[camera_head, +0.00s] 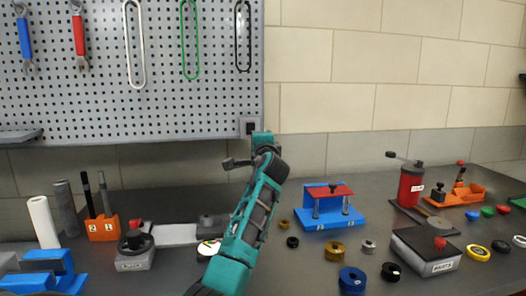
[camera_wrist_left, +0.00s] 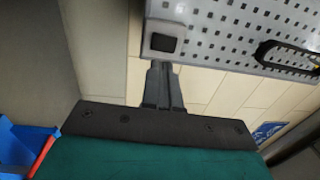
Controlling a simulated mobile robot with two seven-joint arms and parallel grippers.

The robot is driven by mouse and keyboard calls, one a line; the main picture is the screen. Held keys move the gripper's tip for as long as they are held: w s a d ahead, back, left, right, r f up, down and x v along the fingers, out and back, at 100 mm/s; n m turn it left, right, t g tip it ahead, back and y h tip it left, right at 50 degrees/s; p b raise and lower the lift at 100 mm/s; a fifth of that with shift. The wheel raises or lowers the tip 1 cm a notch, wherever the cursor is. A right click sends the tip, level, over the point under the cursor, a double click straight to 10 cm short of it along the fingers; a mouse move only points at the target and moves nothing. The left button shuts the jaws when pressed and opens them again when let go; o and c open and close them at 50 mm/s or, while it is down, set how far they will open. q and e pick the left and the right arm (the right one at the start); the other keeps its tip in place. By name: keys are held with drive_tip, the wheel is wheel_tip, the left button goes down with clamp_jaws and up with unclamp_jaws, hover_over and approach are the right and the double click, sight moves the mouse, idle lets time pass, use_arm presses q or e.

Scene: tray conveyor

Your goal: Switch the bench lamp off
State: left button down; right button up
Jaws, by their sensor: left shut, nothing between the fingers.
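A dark switch in a grey plate (camera_head: 249,126) sits at the lower right corner of the pegboard. In the left wrist view the switch (camera_wrist_left: 163,42) shows beyond the fingertips. I take it for the lamp's switch; no lamp itself is in view. My left gripper (camera_head: 229,163) is at the end of the teal arm, just below the switch in the head view. In the left wrist view its fingers (camera_wrist_left: 160,68) are shut and empty. A gap shows between fingertips and switch there; the depth between them is unclear. My right gripper is not in view.
The pegboard (camera_head: 110,100) holds tools and hangers, including a black hanger (camera_head: 243,35) above the switch. On the bench below stand a blue stand with a red top (camera_head: 330,191), an orange block (camera_head: 104,228), a red grinder (camera_head: 410,185) and several rings. The tiled wall right of the board is clear.

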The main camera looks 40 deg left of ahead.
use_arm(q)
drive_tip(key=v, duration=0.7)
drive_tip(key=shift+f, duration=0.2)
idle(0.4)
